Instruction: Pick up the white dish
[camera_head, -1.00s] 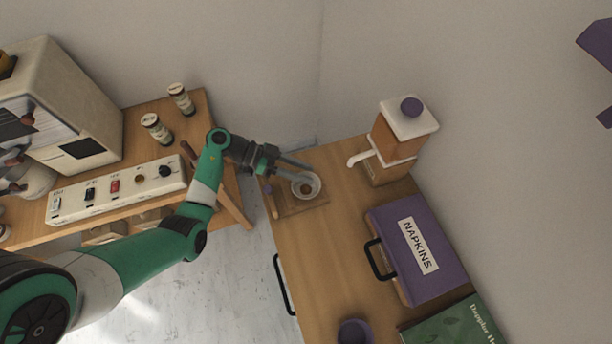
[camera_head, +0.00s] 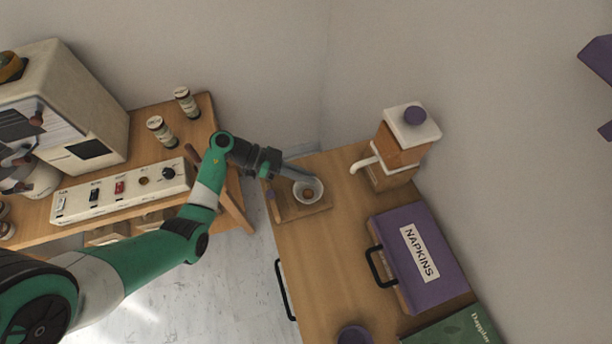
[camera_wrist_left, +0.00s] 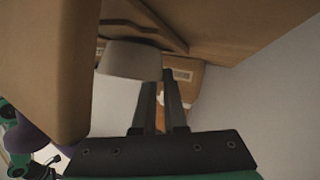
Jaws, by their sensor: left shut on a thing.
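The white dish (camera_head: 308,191) is a small round bowl with something brown showing inside it. It is over a wooden board (camera_head: 290,212) near the left end of the wooden counter. My left gripper (camera_head: 303,176) is shut on the dish's rim from its far left side. In the left wrist view the dish (camera_wrist_left: 131,60) shows as a pale cup shape at the fingertips of my left gripper (camera_wrist_left: 158,82). I cannot tell whether the dish touches the board. My right gripper is not in view.
A dispenser with a white spout (camera_head: 396,150) stands right of the dish. A purple napkins box (camera_head: 447,262), a green book (camera_head: 455,325) and a purple cup (camera_head: 354,335) are nearer. The cart with a control panel (camera_head: 120,192) and jars (camera_head: 161,131) is left, across a gap.

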